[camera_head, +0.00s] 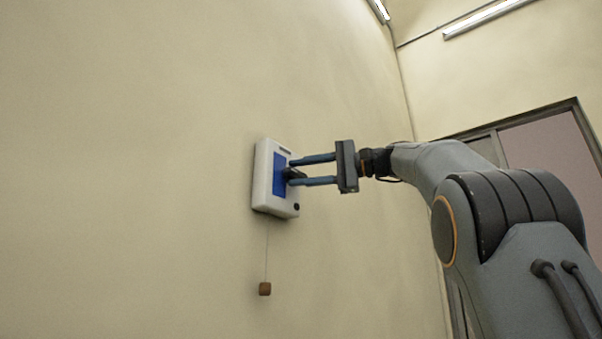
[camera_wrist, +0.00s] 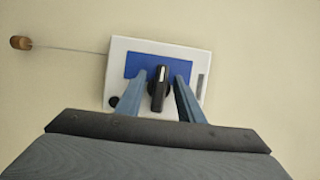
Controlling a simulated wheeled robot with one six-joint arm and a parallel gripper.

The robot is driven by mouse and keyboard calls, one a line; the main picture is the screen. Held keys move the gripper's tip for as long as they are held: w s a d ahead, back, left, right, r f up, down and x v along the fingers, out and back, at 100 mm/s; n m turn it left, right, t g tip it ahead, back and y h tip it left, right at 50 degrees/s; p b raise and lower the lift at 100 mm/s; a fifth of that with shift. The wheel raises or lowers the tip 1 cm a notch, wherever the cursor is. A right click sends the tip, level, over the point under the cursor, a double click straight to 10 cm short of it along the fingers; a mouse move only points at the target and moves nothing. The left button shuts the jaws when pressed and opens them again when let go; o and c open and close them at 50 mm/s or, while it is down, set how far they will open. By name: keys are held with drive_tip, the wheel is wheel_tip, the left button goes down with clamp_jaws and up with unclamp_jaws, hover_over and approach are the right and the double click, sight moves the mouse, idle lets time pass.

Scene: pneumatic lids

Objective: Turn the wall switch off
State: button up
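The wall switch is a white box (camera_head: 263,185) with a blue panel, fixed to the beige wall. It also shows in the wrist view (camera_wrist: 118,69). A black rotary knob (camera_wrist: 159,88) with a pale pointer line sits on the blue panel. My gripper (camera_head: 291,173) is at the box, its two blue fingers reaching toward the panel. In the wrist view my gripper (camera_wrist: 160,90) has one finger on each side of the knob. Gaps show between the fingers and the knob, so the fingers look open around it. Contact with the panel cannot be told.
A brown block (camera_head: 265,289) hangs on a thin cord below the box. A small round black button (camera_head: 296,206) is at the box's lower corner. The wall around is bare. A door frame (camera_head: 510,122) stands at the right, behind my arm.

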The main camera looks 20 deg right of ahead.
drive_tip(key=b+v, duration=0.1)
drive_tip(key=v, duration=0.6)
drive_tip(key=shift+s+d, duration=0.2)
drive_tip(key=shift+d, duration=0.1)
drive_tip(key=w+f+m+h, duration=0.2)
drive_tip(key=w+f, duration=0.3)
drive_tip(key=f, duration=0.5)
drive_tip(key=w+f+m+h, duration=0.25)
drive_tip(key=w+f, duration=0.35)
drive_tip(key=f, duration=0.4)
drive_tip(key=s+a+f+g+h, duration=0.1)
drive_tip(key=s+f+h, duration=0.1)
drive_tip(key=f, duration=0.9)
drive_tip(key=s+a+f+n+g+h, duration=0.1)
drive_tip(key=a+f+h, duration=0.1)
drive_tip(key=f, duration=0.9)
drive_tip(key=s+a+f+g+h, duration=0.1)
drive_tip(key=s+f+g+h, duration=0.1)
drive_tip(key=f, duration=1)
drive_tip(key=s+a+f+n+g+h, duration=0.2)
drive_tip(key=s+f+n+h, duration=0.3)
drive_tip(key=s+f, duration=2.2)
drive_tip(key=n+g, duration=0.1)
drive_tip(key=n, duration=0.3)
drive_tip(key=shift+a+n+g, duration=0.2)
drive_tip(key=shift+n+g, duration=0.15)
drive_tip(key=shift+g, duration=0.05)
